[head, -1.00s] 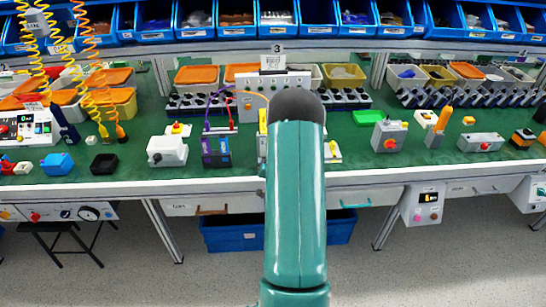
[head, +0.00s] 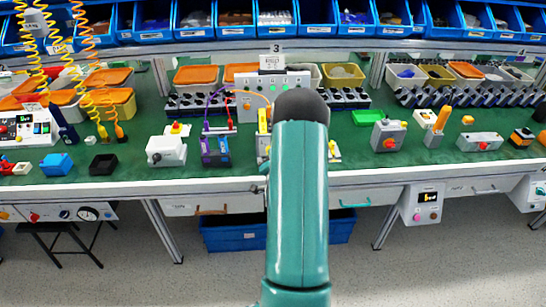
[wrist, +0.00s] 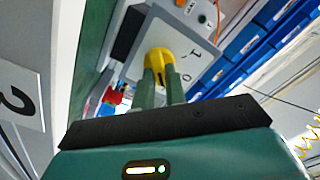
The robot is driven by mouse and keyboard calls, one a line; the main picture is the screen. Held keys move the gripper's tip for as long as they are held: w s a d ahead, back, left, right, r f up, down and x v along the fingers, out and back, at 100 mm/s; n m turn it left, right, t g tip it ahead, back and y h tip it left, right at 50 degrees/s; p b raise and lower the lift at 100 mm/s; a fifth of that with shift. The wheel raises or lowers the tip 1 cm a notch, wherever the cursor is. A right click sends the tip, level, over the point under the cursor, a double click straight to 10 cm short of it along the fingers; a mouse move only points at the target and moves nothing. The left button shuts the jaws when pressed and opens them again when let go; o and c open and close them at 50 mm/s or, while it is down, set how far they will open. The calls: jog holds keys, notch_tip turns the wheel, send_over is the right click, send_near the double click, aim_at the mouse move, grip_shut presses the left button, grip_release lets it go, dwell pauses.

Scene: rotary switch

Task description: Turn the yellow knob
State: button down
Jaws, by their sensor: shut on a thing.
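The yellow knob (wrist: 158,54) shows in the wrist view, on a pale plate (wrist: 203,57) with dark printed marks beside it. My gripper (wrist: 160,80) has its two green fingers at the knob, one on each side of its raised grip, shut on it. The fingers cover part of the knob. In the head view my green arm stands in front of the middle of the bench, and my gripper and the knob cannot be made out behind it.
The green bench top (head: 235,172) carries a white box (head: 166,150) and purple blocks (head: 214,151) left of my arm. A grey box with a red button (head: 388,136) stands to the right. Blue bins (head: 235,18) line the back.

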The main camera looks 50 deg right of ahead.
jog(key=c, duration=1.4)
grip_release()
jog(key=shift+c, duration=0.2)
jog(key=shift+s+a, duration=0.1)
jog(key=v, duration=1.3)
jog(key=shift+s+a, duration=0.2)
jog(key=shift+s, duration=0.05)
